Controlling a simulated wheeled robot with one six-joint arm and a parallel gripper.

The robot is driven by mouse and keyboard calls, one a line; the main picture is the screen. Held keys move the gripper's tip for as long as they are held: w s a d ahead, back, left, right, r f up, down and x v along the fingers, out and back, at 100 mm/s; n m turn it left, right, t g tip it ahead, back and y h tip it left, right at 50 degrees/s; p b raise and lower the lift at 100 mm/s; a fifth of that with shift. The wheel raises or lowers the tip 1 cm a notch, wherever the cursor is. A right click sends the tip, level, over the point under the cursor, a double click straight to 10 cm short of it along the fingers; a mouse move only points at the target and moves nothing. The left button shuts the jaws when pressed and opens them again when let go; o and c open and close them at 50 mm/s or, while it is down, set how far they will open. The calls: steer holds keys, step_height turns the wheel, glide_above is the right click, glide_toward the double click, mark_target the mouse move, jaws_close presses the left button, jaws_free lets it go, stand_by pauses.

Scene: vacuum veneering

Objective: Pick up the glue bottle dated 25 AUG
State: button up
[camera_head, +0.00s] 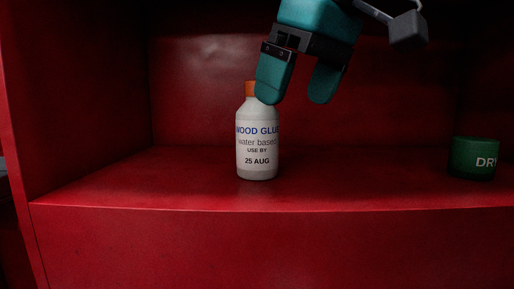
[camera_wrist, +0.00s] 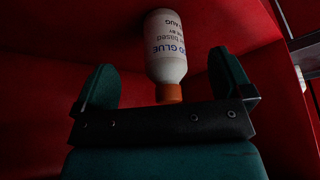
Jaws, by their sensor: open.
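The glue bottle (camera_head: 257,145) stands upright on a red shelf in the head view. It is white with an orange cap, and its label reads wood glue, water based, use by 25 AUG. My gripper (camera_head: 297,92) is open above and to the right of the bottle, and its left finger overlaps the bottle's shoulder in the picture. In the wrist view the bottle (camera_wrist: 165,48) appears upside down beyond the open fingers of my gripper (camera_wrist: 163,80), with its cap towards the palm. Nothing is held.
The red shelf (camera_head: 130,185) has a left side wall, a back wall and a front edge. A dark green container (camera_head: 474,158) with partly cut-off white lettering stands at the far right. The shelf between the bottle and this container is clear.

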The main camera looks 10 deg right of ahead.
mark_target(270, 110)
steer(key=w+a, duration=0.2)
steer(key=w, duration=0.1)
steer(key=w+a, duration=0.2)
steer(key=w, duration=0.1)
steer(key=shift+w+a, duration=0.25)
steer(key=shift+w, duration=0.05)
steer(key=shift+w+f+b, duration=0.1)
steer(key=shift+f+b, duration=0.55)
steer(key=shift+r, duration=0.1)
steer(key=c, duration=1.5)
steer(key=shift+r, duration=0.1)
steer(key=shift+c, duration=0.2)
